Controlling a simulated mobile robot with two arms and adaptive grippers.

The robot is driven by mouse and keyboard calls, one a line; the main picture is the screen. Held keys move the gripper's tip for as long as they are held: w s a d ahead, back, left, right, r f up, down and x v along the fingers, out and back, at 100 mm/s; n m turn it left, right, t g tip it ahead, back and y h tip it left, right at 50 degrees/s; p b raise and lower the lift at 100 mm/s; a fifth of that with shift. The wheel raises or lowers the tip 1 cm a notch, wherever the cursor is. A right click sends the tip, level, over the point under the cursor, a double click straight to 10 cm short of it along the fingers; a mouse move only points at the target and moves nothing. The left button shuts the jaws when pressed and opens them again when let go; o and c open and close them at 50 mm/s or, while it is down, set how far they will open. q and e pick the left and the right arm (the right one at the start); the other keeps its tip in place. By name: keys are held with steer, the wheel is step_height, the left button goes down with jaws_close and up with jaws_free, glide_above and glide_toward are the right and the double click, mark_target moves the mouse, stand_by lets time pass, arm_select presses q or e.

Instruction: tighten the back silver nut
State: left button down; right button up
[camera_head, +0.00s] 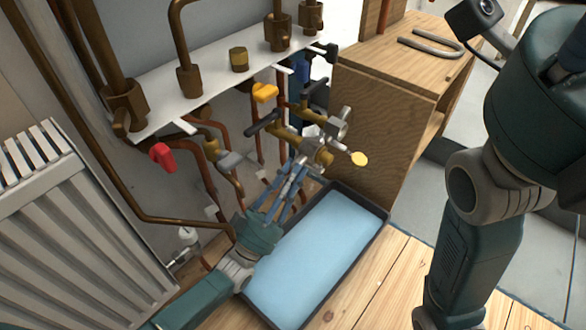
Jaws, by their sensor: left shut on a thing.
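A brass and silver pipe fitting (325,130) stands out from the pipework in the middle of the head view, above the blue tray. My left gripper (306,155) reaches up to it from the lower left. Its blue-grey fingers are shut on a silver nut (311,132) at the near side of the fitting. The fingers hide part of the nut, and I cannot tell for sure that it is the back one. My right arm stands at the right, and its gripper fingers are not in view.
A white shelf (215,88) with copper pipes and brass fittings runs along the wall. A red valve handle (162,156) and a yellow one (265,92) stick out below it. A white radiator (75,240) is left, a wooden cabinet (385,115) right. The blue tray (380,215) lies below.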

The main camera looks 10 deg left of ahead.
arm_select(q)
steer(key=shift+w+a+r, duration=0.2)
steer(key=shift+a+r, duration=0.05)
steer(key=shift+a, duration=0.05)
steer(key=c, duration=1.6)
jaws_free()
steer(key=shift+c, duration=0.2)
steer(key=shift+f, duration=0.1)
steer(key=shift+s+f, duration=0.1)
steer(key=shift+s, duration=0.05)
steer(key=v, duration=1.1)
steer(key=shift+s+a+f, duration=0.15)
steer(key=shift+s+f, duration=0.05)
steer(key=shift+s, duration=0.05)
